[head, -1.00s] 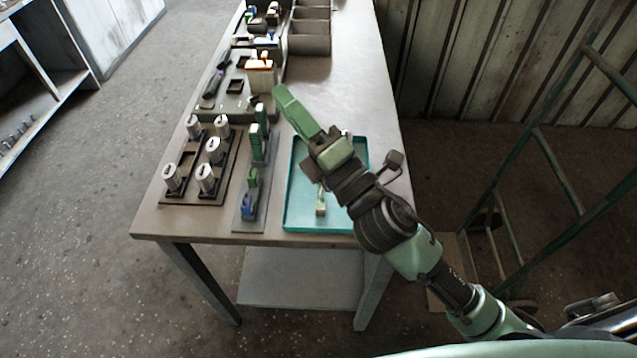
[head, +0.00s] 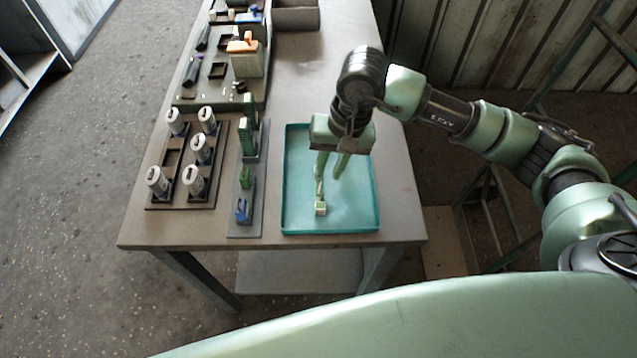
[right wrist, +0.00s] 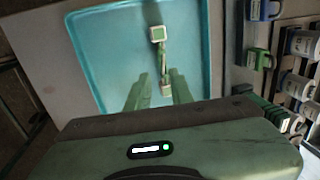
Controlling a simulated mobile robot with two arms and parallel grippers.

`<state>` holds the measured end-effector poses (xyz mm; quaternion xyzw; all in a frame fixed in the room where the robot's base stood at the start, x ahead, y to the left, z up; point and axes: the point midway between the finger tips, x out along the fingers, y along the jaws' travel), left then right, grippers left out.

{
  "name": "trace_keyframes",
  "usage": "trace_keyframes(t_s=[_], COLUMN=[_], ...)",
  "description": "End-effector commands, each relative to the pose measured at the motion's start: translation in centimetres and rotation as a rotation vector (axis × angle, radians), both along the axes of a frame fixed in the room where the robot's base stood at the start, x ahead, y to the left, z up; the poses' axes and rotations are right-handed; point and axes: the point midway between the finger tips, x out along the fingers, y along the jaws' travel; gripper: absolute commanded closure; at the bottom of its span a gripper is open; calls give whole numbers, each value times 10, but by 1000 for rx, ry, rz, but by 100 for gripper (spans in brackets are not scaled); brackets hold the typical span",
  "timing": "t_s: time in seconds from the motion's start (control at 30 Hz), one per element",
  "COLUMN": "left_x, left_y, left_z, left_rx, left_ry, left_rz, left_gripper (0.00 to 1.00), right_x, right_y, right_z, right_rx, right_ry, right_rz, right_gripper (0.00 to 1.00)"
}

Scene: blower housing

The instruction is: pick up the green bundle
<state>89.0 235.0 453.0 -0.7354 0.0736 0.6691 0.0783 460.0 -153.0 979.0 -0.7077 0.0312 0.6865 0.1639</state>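The green bundle (head: 320,209) lies in the teal tray (head: 374,215), partly hidden behind my right gripper in the head view. In the right wrist view the bundle (right wrist: 158,35) shows as a thin green strand with a pale, blocky piece at each end. My right gripper (head: 328,177) points down over the tray. Its two fingers are apart, and the near end of the bundle shows between them in the right wrist view (right wrist: 162,82). I cannot tell whether they touch it. My left gripper is not in view.
Left of the tray stands a grey strip with green and blue connectors (head: 243,212). Beyond it is a dark rack (head: 181,203) with several silver cylinders. An orange-topped part (head: 245,60) stands farther back. The table's right side is clear.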

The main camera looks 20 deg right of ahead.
Motion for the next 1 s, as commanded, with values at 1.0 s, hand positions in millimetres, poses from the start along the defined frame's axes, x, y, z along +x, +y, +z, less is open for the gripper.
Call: trace_keyframes(t_s=[1.0], left_x=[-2], left_y=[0], left_z=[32], left_rx=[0], left_ry=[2], left_rz=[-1], left_gripper=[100], right_x=[2], right_y=[17], right_z=[-59], right_rx=[7], right_ry=[2], right_rz=[-1], right_gripper=[100])
